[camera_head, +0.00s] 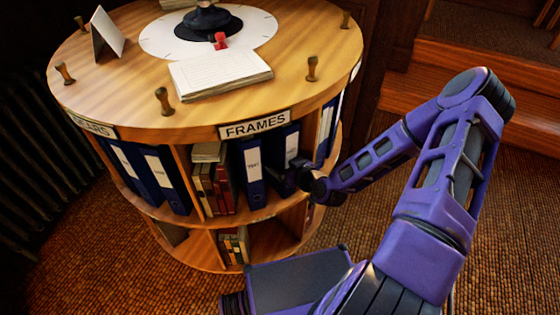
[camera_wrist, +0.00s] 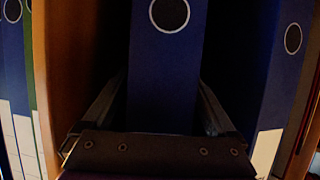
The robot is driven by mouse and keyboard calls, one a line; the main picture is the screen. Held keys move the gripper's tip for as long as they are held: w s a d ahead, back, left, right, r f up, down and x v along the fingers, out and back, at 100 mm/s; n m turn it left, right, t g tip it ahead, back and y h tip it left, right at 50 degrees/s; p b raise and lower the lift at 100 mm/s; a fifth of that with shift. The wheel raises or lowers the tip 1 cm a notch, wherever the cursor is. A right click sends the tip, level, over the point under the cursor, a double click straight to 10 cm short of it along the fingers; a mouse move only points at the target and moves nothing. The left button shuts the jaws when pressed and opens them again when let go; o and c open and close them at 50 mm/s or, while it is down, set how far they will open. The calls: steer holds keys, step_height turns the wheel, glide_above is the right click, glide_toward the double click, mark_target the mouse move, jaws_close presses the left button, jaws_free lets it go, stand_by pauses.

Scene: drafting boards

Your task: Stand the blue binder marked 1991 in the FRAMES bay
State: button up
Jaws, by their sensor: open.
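The round bookcase carries a FRAMES sign (camera_head: 254,125) above an open bay. In that bay, a blue binder (camera_head: 290,150) with a pale spine label stands upright behind my gripper (camera_head: 303,174). In the wrist view my gripper (camera_wrist: 160,110) is open, with one finger on each side of this blue binder (camera_wrist: 165,75) and dark gaps between. Its lower spine is partly hidden by my gripper in the head view. Another blue binder (camera_head: 251,172) stands to its left in the same bay. I cannot read 1991 surely on either label.
A wooden divider (camera_wrist: 68,60) is close beside my gripper. Red and brown books (camera_head: 216,187) fill the bay's left side. More blue binders (camera_head: 160,175) stand in the neighbouring bay. The top holds a notepad (camera_head: 220,74) and several short pegs (camera_head: 312,68).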

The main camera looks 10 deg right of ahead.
steer(key=p+v, duration=0.1)
steer(key=v, duration=1.1)
steer(key=shift+r, duration=0.15)
stand_by(0.4)
